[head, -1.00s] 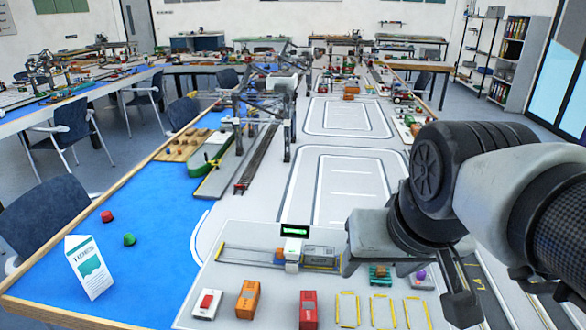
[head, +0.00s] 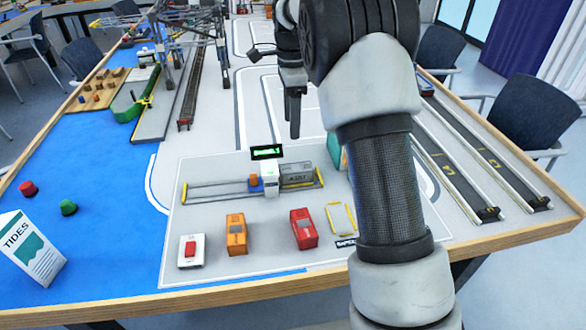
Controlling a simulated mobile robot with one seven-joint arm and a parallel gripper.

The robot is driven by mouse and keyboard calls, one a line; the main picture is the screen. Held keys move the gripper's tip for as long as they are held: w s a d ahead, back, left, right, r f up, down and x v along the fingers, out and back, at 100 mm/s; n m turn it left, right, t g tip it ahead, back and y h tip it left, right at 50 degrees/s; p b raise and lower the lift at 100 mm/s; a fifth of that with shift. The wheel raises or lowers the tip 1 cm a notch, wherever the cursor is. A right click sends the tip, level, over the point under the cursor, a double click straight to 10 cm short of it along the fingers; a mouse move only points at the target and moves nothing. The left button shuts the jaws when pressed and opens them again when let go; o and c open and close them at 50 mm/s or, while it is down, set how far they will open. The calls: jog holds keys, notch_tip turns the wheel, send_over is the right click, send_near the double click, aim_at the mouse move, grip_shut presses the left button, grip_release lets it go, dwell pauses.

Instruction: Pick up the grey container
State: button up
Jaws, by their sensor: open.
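My gripper (head: 294,125) hangs pointing down, above and beyond the grey box in the picture. Its dark fingers are seen nearly edge-on. It is open, with nothing seen between the fingers.
A teal block (head: 334,152) is partly hidden by my arm. A gantry crane (head: 188,40) stands back left. A tent card (head: 28,250) stands front left.

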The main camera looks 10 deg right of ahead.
aim_at(292, 168)
notch_tip(292, 168, down, 17)
jog(key=b, duration=0.4)
jog(key=shift+f, duration=0.1)
jog(key=shift+c, duration=0.3)
